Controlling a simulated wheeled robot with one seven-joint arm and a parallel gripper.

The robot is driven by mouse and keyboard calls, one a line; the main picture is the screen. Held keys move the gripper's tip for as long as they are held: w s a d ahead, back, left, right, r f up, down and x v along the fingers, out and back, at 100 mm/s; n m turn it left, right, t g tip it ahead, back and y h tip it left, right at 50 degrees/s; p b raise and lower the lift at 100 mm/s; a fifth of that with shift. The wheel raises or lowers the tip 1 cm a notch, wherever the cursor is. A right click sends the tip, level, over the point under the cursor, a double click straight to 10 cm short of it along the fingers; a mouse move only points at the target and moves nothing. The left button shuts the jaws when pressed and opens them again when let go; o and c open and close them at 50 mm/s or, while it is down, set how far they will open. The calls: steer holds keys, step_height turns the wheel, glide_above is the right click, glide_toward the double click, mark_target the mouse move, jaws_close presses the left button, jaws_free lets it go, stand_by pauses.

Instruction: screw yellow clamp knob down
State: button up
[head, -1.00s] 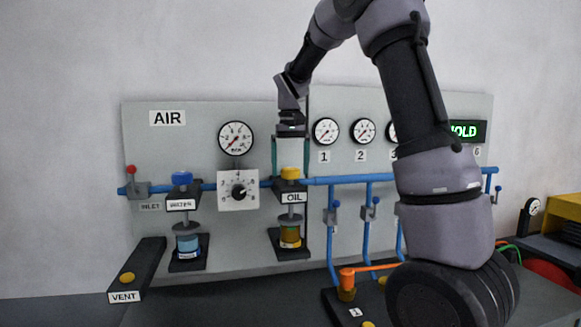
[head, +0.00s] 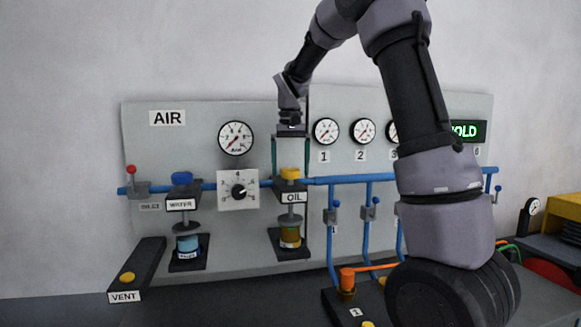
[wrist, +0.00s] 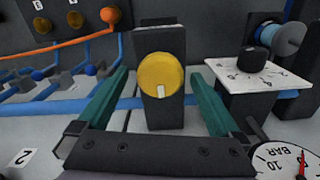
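The yellow clamp knob (head: 290,173) sits on top of the oil unit, on the blue pipe above the OIL label (head: 293,197). In the wrist view the knob (wrist: 158,75) is round with a pale mark at its lower edge, and lies between my two teal fingers. My gripper (head: 289,158) points down from above the knob in the head view. In the wrist view my gripper (wrist: 160,85) is open, one finger on each side of the knob, with a gap on both sides. Nothing is held.
A white dial plate (head: 238,190) with a black knob stands close left of the oil unit. A blue knob (head: 182,178) tops the water unit farther left. Gauge 1 (head: 326,131) is on the panel at right. Blue pipes and valves (head: 370,210) run to the right.

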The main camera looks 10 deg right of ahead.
mark_target(291, 168)
steer(key=shift+r, duration=0.15)
step_height(291, 168, up, 10)
steer(key=shift+r, duration=0.25)
stand_by(0.3)
steer(key=s+d+r+t+y, duration=0.2)
steer(key=s+d+t, duration=0.15)
steer(key=s, duration=0.85)
steer(key=s+d+f+m+t, duration=0.1)
steer(key=s+f, duration=0.6)
steer(key=s, duration=0.7)
steer(key=m+t, duration=0.1)
steer(key=t, duration=0.1)
steer(key=shift+d+f+t, duration=0.15)
steer(key=shift+d+t, duration=0.2)
steer(key=shift+d, duration=0.05)
